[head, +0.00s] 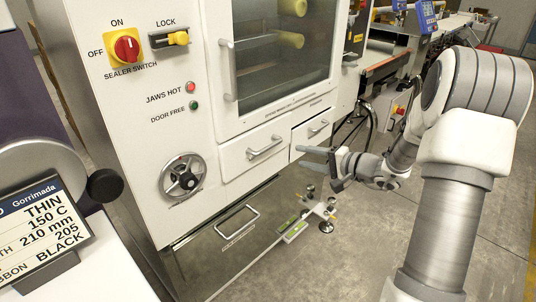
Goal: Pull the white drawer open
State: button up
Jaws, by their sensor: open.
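Two white drawers sit side by side under the windowed door of the white machine. The left white drawer (240,161) is wider, and the right white drawer (305,139) is narrower. Each has a metal bar handle, the left handle (264,148) and the right handle (319,128). Both fronts look shut, nearly flush with the machine. My gripper (302,157) is open and empty, with its fingers pointing left. In the picture it lies just below the right drawer and right of the left drawer. I cannot tell how far it is from the handles.
A handwheel (183,176), a red rotary switch (126,47) and a yellow lock lever (178,38) are on the left face. Concrete floor (352,240) is clear nearby.

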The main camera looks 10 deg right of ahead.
aim_at(271, 147)
jog(key=shift+m+t, duration=0.6)
jog(key=d+x, duration=0.1)
jog(key=x, duration=0.4)
jog(key=w+f+b+x, duration=0.1)
jog(key=x, duration=0.5)
jog(key=d+f+b+x, duration=0.1)
jog(key=x, duration=0.5)
jog(key=shift+w+d+f, duration=0.15)
jog(key=shift+w+f, duration=0.1)
jog(key=shift+w, duration=0.1)
jog(key=shift+c, duration=0.3)
grip_shut()
